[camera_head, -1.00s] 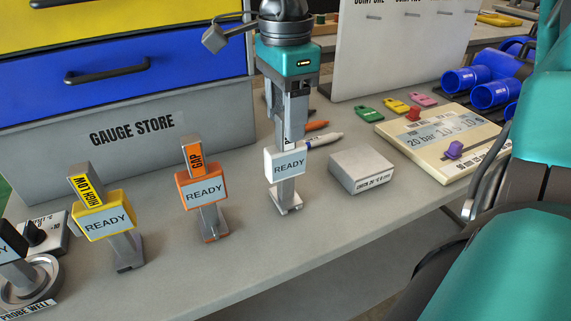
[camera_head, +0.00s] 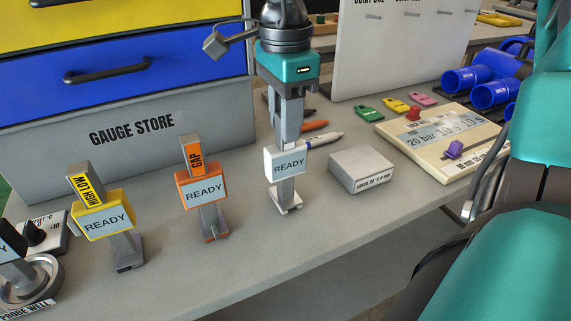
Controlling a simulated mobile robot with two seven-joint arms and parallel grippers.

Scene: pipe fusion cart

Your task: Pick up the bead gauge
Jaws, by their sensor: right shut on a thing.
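My right gripper (camera_head: 290,143) comes down from above, shut on the upper stem of a white gauge (camera_head: 287,162). The white gauge has a READY screen and a small foot on the bench, and it stands upright. The gripper covers most of its top label, so its name cannot be read. An orange gauge (camera_head: 204,189) marked GAP and a yellow gauge (camera_head: 103,215) marked HIGH LOW stand to its left, both with READY screens. My left gripper is not in view.
A grey block (camera_head: 362,169) lies just right of the white gauge, and a white pen (camera_head: 325,138) lies behind it. A cream panel (camera_head: 438,146) sits farther right. The blue drawer (camera_head: 120,75) is behind.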

